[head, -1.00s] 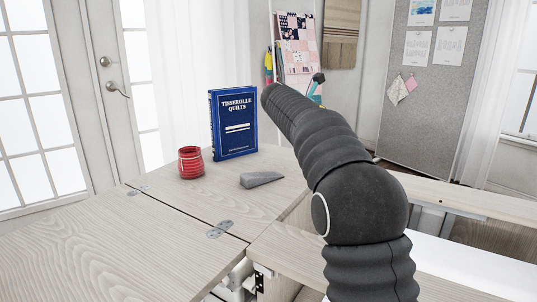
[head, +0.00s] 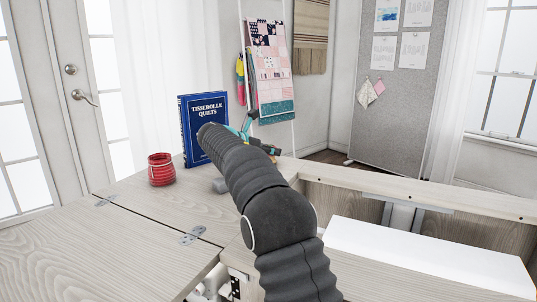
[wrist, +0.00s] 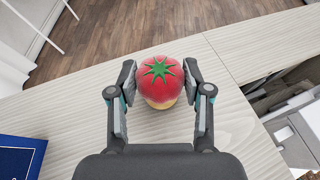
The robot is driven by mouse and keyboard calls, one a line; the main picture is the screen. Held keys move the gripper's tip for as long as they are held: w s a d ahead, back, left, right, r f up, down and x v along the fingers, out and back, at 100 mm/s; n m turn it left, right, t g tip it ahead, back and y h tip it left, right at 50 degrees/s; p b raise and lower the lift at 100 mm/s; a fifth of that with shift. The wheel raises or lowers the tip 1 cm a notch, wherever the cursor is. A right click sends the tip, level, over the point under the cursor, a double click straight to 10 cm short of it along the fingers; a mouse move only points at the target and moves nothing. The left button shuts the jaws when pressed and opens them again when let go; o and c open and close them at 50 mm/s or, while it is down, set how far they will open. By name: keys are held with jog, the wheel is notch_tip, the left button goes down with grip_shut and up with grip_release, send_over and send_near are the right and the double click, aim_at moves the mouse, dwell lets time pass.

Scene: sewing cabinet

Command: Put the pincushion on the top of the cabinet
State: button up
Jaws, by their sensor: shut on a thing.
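The pincushion (wrist: 160,82) is a red tomato shape with a green star on top and a tan lower part. It shows in the wrist view between the fingers of my gripper (wrist: 160,80), which is shut on it. The pale wood cabinet top (wrist: 75,120) lies beneath, close to its far edge; I cannot tell whether the pincushion touches it. In the head view the cabinet top (head: 125,225) fills the lower left, and part of my gripper (head: 270,150) shows past my arm. The pincushion is hidden there.
A blue book (head: 200,130) stands upright on the cabinet top, with a red jar (head: 161,170) to its left. A grey wedge (head: 219,186) is mostly behind my arm. An open recess with a white panel (head: 425,260) lies right. The left part of the top is clear.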

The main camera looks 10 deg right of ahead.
jog(key=shift+f, duration=0.25)
jog(key=o, duration=1.1)
jog(key=shift+o, duration=0.2)
jog(key=shift+s+a+r, duration=0.1)
jog(key=v, duration=1.1)
jog(key=shift+s+a+r+p, duration=0.2)
jog(key=shift+a+p, duration=0.05)
jog(key=shift+p, duration=0.15)
